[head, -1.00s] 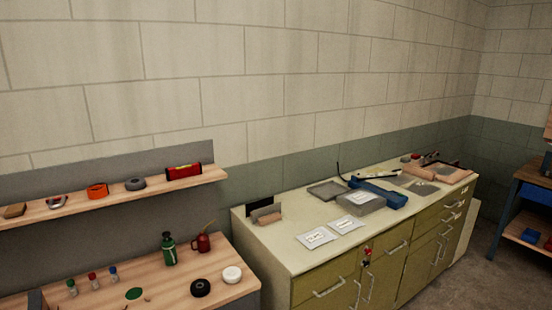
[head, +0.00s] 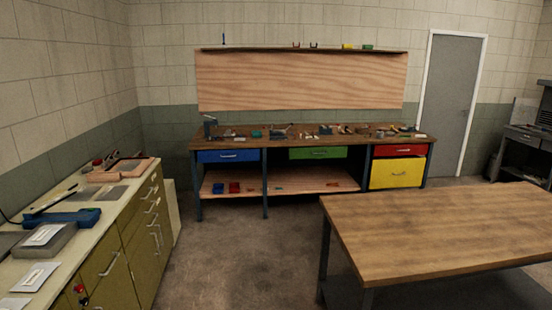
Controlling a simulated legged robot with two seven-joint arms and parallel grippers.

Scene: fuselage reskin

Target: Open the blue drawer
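The blue drawer (head: 228,156) is at the left end of the far workbench (head: 300,140), just under its top. It has a light handle on its front and looks closed. It is across the room from me. Neither of my grippers shows in the head view.
The bench also holds a green drawer (head: 318,152), a red drawer (head: 400,150) and a yellow drawer (head: 397,173). An olive cabinet (head: 135,245) runs along the left. A wooden table (head: 440,230) stands at right. Grey floor (head: 235,240) between them is clear.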

